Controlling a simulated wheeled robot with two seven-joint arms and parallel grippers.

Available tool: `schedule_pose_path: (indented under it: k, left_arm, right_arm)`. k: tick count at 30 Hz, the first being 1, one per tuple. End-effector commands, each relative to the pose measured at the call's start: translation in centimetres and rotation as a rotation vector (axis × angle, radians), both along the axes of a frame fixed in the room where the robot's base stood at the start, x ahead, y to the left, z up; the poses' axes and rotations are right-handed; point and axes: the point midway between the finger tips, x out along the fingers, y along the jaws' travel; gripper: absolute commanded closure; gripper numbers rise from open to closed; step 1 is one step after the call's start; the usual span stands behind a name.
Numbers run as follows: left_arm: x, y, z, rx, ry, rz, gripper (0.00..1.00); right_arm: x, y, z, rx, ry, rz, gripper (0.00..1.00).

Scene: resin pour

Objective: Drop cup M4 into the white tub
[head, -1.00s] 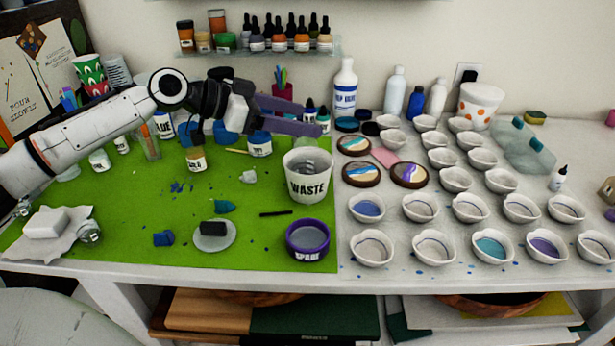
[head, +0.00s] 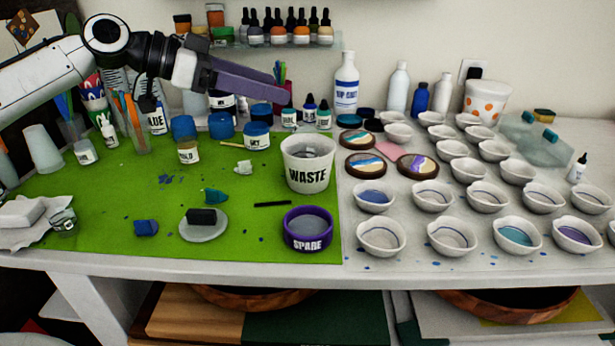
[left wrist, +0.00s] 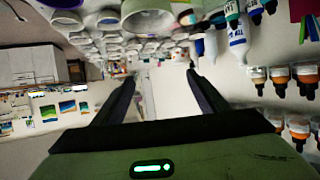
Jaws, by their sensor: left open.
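The white tub (head: 307,178), marked WASTE, stands upright at the right edge of the green mat. Something greyish shows inside it, but I cannot tell what. Rows of small white cups (head: 487,196) stand on the white tabletop to its right; I can read no M4 label, so I cannot tell which cup is M4. My left gripper (head: 284,95) is in the air above and behind the tub, its purple-grey fingers pointing right. In the left wrist view my left gripper (left wrist: 160,75) is open, with nothing between the fingers. My right gripper is out of view.
A purple SPARE tub (head: 307,230) stands in front of the white tub. Paint jars (head: 257,135) and a white bottle (head: 345,85) stand behind. A shelf of dropper bottles (head: 280,28) is near the gripper. The green mat (head: 110,205) has open room at front left.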

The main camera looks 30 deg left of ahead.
Motion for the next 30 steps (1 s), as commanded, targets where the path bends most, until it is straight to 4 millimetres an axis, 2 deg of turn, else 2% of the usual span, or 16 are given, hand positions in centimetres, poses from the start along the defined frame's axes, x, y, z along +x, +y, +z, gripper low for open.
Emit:
schedule_pose_path:
  k: [1,6,13,30]
  left_arm:
    - [-0.2,0.2,-0.3,0.001,-0.007,0.0,0.33]
    - [-1.2,0.9,0.0,0.002,-0.004,0.006,0.33]
    - [-2.6,1.9,0.9,0.003,0.0,0.006,0.33]
    - [-2.7,1.9,1.4,-0.005,0.001,0.002,0.33]
  right_arm:
    - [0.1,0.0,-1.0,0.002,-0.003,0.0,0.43]
    - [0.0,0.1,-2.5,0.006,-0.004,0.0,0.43]
    - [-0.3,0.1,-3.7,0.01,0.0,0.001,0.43]
    - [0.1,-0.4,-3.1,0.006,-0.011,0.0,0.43]
